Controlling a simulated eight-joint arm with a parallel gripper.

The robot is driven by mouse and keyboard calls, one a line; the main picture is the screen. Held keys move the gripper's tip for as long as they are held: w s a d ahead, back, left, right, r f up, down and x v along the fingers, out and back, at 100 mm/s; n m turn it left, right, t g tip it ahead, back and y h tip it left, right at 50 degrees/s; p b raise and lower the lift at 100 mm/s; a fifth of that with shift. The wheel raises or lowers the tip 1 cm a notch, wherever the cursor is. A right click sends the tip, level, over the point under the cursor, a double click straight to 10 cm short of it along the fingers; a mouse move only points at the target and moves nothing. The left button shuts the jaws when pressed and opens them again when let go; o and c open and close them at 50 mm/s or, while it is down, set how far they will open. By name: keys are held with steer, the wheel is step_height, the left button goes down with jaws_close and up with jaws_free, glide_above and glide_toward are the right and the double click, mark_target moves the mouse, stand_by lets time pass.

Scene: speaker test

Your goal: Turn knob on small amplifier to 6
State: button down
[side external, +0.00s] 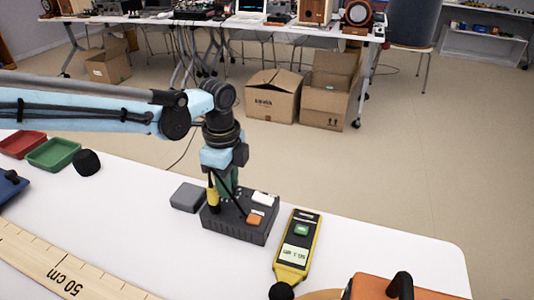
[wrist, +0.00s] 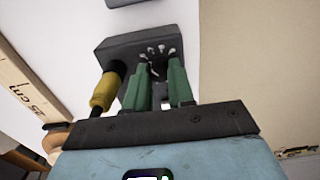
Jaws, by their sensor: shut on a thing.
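The small amplifier (side external: 236,222) is a dark grey box on the white table, with a white label and an orange patch on its top. A yellow plug (side external: 213,197) stands in it at its left side. My gripper (side external: 228,190) points down at the amplifier. In the wrist view the amplifier (wrist: 122,45) shows a dial of white marks. My green fingers (wrist: 163,82) are shut on a small dark knob (wrist: 158,68) below these marks. The fingers hide most of the knob, so its pointer and the numbers cannot be read. The yellow plug also shows beside the left finger (wrist: 104,92).
A yellow sound meter (side external: 297,245) lies just right of the amplifier, and a grey box (side external: 187,197) lies to its left. A wooden ruler (side external: 50,262) crosses the front left. An orange case (side external: 375,287) sits at the front right. Green (side external: 53,153) and red trays (side external: 22,144) are far left.

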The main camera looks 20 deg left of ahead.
stand_by(0.3)
steer(key=c, duration=1)
jaws_free()
steer(key=shift+o, duration=0.2)
step_height(320, 180, up, 12)
steer(key=shift+a+r, duration=0.1)
steer(key=shift+r, duration=0.05)
steer(key=s+a+r+n+t, duration=0.25)
steer(key=s+a+n, duration=0.35)
steer(key=a+n, duration=0.45)
steer(key=s+a+f+n+t, duration=0.4)
steer(key=s+a+f+n, duration=0.2)
steer(key=s+a, duration=0.3)
steer(key=shift+f+n+t, duration=0.3)
steer(key=shift+n+t, duration=0.05)
steer(key=shift+n, duration=0.4)
